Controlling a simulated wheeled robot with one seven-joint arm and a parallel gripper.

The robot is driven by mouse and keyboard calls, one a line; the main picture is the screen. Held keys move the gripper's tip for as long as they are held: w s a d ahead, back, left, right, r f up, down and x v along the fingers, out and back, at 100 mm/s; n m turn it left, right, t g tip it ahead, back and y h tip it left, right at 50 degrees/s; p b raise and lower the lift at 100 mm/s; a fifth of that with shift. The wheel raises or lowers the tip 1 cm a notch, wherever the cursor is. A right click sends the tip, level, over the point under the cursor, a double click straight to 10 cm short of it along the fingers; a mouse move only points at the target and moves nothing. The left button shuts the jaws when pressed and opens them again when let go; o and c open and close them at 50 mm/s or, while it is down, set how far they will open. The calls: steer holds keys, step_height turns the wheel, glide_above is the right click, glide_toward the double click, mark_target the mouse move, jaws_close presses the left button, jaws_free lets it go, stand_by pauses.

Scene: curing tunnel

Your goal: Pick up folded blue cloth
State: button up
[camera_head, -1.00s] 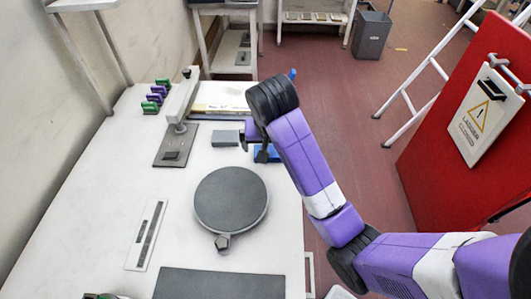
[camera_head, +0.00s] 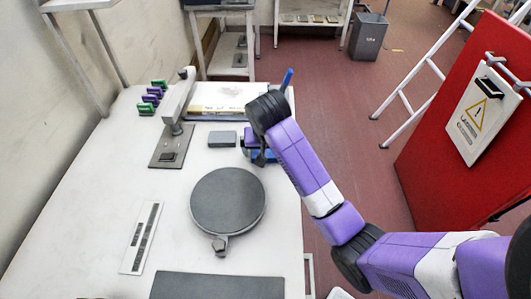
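The folded blue cloth (camera_head: 271,156) lies near the right edge of the white table, beyond the round dark plate. Only a part of it shows; my arm and gripper cover the rest. My gripper (camera_head: 259,158) is pointed down at the cloth, at its left part. Its dark fingers are small and partly hidden by my wrist, so I cannot tell whether they are open or closed, or whether they touch the cloth.
A small grey block (camera_head: 222,139) sits just left of my gripper. A round dark plate (camera_head: 228,201) is nearer. A grey stand (camera_head: 172,145) and green and purple clips (camera_head: 151,97) are at left. A blue upright object (camera_head: 287,79) shows behind my wrist.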

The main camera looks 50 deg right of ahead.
steer(key=c, duration=1.1)
steer(key=shift+o, duration=0.2)
steer(key=shift+r, duration=0.15)
